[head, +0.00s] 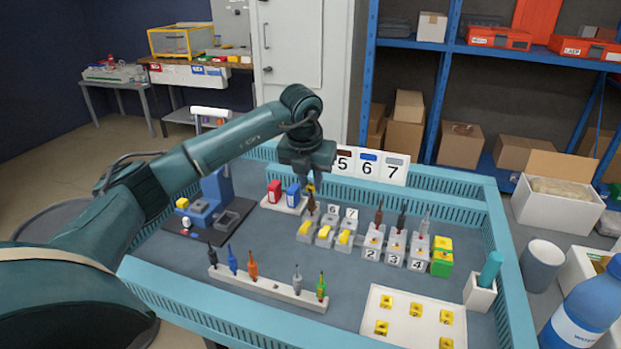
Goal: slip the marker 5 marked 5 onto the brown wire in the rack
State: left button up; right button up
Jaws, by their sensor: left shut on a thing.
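My left gripper (310,182) points down above the back-left socket box and is shut on a dark brown wire (311,204). A small yellow piece (311,188), which looks like a marker, sits at the upper end of this wire by the fingertips. Its number cannot be read. The wire hangs over or stands in the box; I cannot tell which. The white rack (268,287) at the front holds black, blue, orange, grey and green wires, with a gap between orange and grey. A white tray (379,298) holds several yellow markers and one empty place. My right gripper is not in view.
Socket boxes labelled 2, 3 and 4 (394,255) hold wires. Behind stands a sign with 5, 6 and 7 (367,166). A blue press-like device (213,200) stands left, red and blue blocks (282,192) behind. A teal rim (505,260) surrounds the work area.

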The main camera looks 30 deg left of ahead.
pick_arm(q)
jog(key=shift+f+b, duration=0.4)
jog(key=shift+f, duration=0.3)
jog(key=o, duration=1.2)
notch_tip(320, 180, up, 8)
jog(key=p, duration=0.5)
jog(key=shift+f+p, duration=0.15)
jog(key=shift+p, duration=0.25)
jog(key=shift+f, duration=0.1)
